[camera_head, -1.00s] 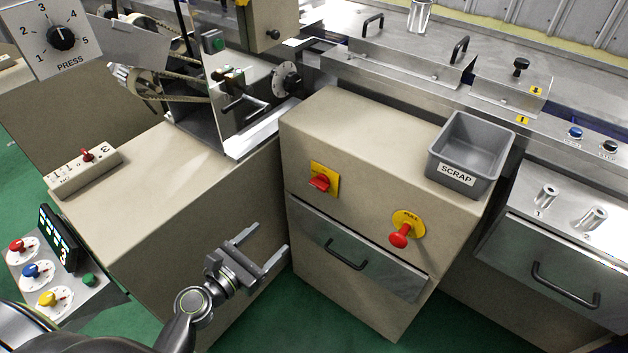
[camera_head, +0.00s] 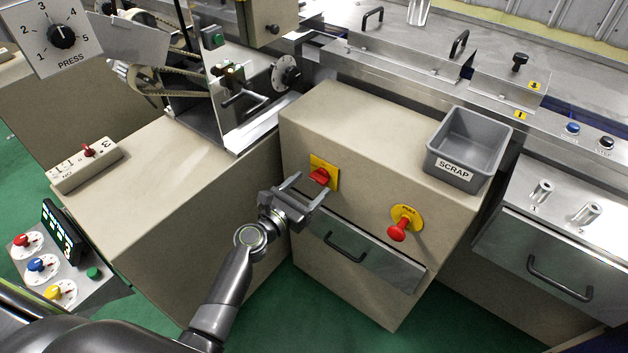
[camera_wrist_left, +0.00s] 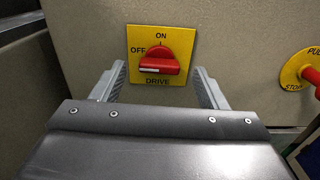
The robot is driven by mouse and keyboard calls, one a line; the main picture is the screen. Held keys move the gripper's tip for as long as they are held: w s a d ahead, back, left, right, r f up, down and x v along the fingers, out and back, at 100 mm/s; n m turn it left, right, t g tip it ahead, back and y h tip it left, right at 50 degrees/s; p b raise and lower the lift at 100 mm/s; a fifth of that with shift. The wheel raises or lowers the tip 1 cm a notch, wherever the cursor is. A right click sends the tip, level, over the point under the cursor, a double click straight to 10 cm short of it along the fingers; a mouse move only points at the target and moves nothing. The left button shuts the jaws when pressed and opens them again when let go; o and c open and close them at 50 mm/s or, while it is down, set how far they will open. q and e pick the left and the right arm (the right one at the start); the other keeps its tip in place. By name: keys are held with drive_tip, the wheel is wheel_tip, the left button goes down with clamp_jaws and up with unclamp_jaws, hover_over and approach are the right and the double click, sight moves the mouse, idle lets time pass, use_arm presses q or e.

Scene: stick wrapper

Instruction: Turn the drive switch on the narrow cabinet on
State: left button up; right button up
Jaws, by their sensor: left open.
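The drive switch is a red knob (camera_head: 319,176) on a yellow plate (camera_head: 332,174) on the front of the narrow beige cabinet (camera_head: 345,125). In the left wrist view the plate reads ON at the top, OFF at the left and DRIVE below. There the red knob (camera_wrist_left: 159,62) lies roughly level, its white mark on the left, toward OFF. My left gripper (camera_head: 308,189) is open and empty in front of the switch. In the left wrist view its fingers (camera_wrist_left: 160,85) stand left and right of the knob, a little below it. My right gripper is not in view.
A red pull-stop knob (camera_head: 398,230) sits on the same cabinet, to the right. A drawer with a black handle (camera_head: 345,247) is below the switch. A grey scrap bin (camera_head: 469,146) stands on top. A control panel (camera_head: 50,262) is at lower left.

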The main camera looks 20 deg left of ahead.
sight(320, 178)
use_arm(q)
drive_tip(key=shift+x, duration=1.4)
drive_tip(key=c, duration=1)
